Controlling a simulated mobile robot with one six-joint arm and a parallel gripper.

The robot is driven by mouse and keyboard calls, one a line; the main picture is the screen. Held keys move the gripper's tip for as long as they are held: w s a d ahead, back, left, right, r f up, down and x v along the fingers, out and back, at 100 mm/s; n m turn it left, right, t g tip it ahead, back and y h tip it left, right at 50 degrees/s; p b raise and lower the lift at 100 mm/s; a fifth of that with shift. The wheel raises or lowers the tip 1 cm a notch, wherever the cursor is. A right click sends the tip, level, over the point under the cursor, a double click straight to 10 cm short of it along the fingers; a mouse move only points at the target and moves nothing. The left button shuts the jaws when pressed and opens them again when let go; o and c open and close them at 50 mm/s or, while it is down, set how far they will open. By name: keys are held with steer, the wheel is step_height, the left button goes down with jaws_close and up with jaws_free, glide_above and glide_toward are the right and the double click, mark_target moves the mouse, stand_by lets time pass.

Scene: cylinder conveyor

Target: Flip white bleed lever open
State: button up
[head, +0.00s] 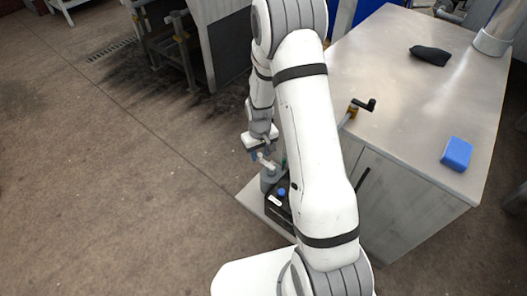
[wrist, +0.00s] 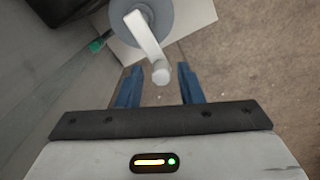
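The white bleed lever (wrist: 148,45) shows in the wrist view, mounted on a round grey body (wrist: 168,18). Its knobbed end points down toward my gripper. My gripper (wrist: 160,88) has its two blue fingers apart, with the lever's knob between them or just above their gap; I cannot tell whether it touches either finger. In the head view my gripper (head: 261,153) is low beside the grey body (head: 267,182), and the white lever (head: 265,160) is small there and close to the fingers.
The grey body stands on a pale base plate (head: 250,193) beside a black box with a blue knob (head: 281,192). A metal cabinet (head: 400,185) stands to the right, with a blue sponge (head: 457,153) and dark cloth (head: 430,55) on top. Open floor lies left.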

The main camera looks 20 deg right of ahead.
steer(key=shift+o, duration=0.5)
steer(key=shift+r+p, duration=0.85)
steer(key=shift+r, duration=3.05)
step_height(320, 180, up, 8)
steer(key=s+p, duration=0.2)
steer(key=p, duration=0.1)
step_height(320, 180, up, 24)
steer(key=r+m+t+p, duration=0.1)
steer(key=m+t+p, duration=0.1)
steer(key=p, duration=0.8)
glide_above(260, 154)
steer(key=s, duration=1.4)
steer(key=s+r+p, duration=0.3)
steer(key=s+r, duration=0.3)
steer(key=s, duration=0.2)
steer(key=shift+s+d+r+m+t, duration=0.15)
steer(key=shift+d+r+m+t, duration=0.15)
steer(key=shift+r, duration=0.05)
